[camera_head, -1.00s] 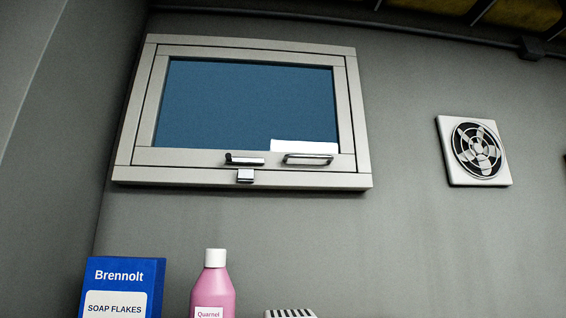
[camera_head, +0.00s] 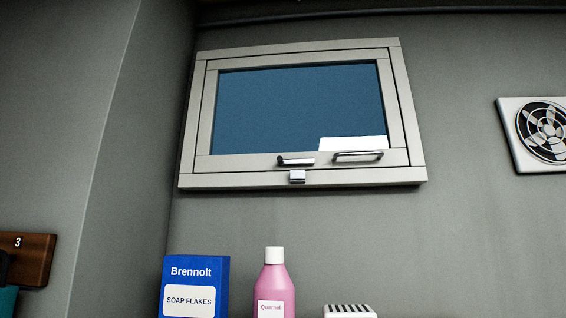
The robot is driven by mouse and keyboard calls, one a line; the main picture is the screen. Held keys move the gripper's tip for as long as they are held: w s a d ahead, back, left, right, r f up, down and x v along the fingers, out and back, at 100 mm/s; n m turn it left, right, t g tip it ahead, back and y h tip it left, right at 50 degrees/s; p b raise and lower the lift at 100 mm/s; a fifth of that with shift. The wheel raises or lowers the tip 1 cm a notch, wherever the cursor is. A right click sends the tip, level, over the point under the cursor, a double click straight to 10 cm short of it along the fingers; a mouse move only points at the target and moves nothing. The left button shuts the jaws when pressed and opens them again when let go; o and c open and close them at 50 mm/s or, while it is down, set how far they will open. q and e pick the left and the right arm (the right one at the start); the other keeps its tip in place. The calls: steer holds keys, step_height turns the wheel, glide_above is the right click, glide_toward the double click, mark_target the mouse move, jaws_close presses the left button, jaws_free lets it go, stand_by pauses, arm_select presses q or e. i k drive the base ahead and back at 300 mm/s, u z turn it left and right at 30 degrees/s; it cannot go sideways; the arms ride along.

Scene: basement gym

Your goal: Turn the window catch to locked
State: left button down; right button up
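The window (camera_head: 303,180) is a light grey frame with a blue pane, high on the wall, and its sash looks shut. The window catch (camera_head: 296,161) is a small dark metal lever on the bottom rail of the sash, lying about horizontal. A small metal keeper (camera_head: 297,176) sits just below it on the outer frame. The lever is apart from the keeper. A metal pull handle (camera_head: 358,156) is to the right of the catch. Neither of my grippers is in view.
Below the window stand a blue soap flakes box (camera_head: 195,287), a pink bottle (camera_head: 274,287) and a white slotted item (camera_head: 348,311). A fan vent (camera_head: 543,132) is on the wall at right. A wooden board (camera_head: 26,258) numbered 3 is at lower left.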

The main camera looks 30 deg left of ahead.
mark_target(281, 162)
steer(key=k, duration=0.65)
steer(key=u, duration=0.7)
steer(key=i, duration=0.5)
